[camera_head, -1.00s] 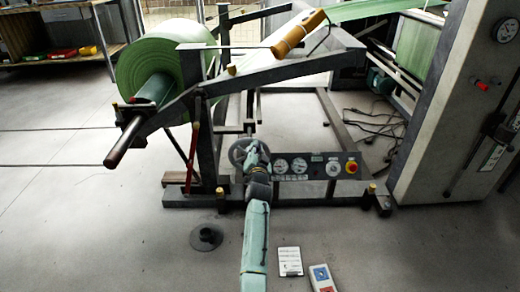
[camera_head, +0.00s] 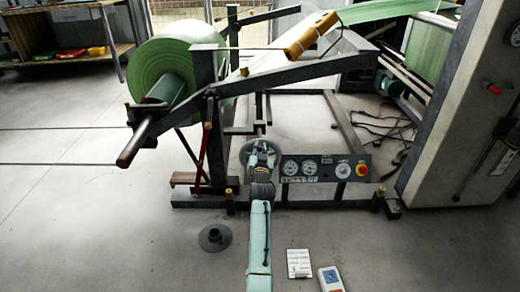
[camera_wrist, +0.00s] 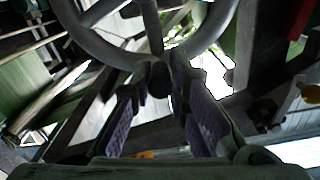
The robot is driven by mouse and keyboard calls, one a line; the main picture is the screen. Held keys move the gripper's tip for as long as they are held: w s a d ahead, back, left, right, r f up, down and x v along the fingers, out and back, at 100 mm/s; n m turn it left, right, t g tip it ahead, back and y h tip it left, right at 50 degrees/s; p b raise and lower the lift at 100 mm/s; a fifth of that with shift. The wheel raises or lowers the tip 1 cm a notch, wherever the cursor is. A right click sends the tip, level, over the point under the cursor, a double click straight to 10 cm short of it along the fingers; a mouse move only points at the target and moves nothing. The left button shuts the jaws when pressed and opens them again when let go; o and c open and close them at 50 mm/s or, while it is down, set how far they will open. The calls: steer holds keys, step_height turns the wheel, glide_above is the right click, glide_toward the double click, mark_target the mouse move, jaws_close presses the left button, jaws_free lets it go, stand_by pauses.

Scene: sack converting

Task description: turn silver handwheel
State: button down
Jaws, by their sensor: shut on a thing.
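The silver handwheel (camera_head: 244,153) is at the front of the unwind stand, left of the gauge panel, partly covered by my gripper (camera_head: 263,148). In the wrist view, the handwheel's rim and spokes (camera_wrist: 110,52) cross the top. My gripper's two purple-padded fingers (camera_wrist: 160,85) reach up to the rim's lower edge, with a dark knob (camera_wrist: 160,78) between their tips. My gripper is shut on the handwheel at this knob. The exact finger contact is hard to see.
The gauge panel (camera_head: 325,168) with a red button is just right of the wheel. A green roll (camera_head: 165,65) hangs on the stand at upper left. A dark round base (camera_head: 215,238), a white card (camera_head: 299,263) and a pendant (camera_head: 330,279) lie on the floor.

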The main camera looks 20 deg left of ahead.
steer(key=shift+a+r, duration=0.1)
steer(key=c, duration=1.5)
jaws_free()
steer(key=shift+c, duration=0.2)
step_height(320, 180, up, 10)
steer(key=shift+f, duration=0.1)
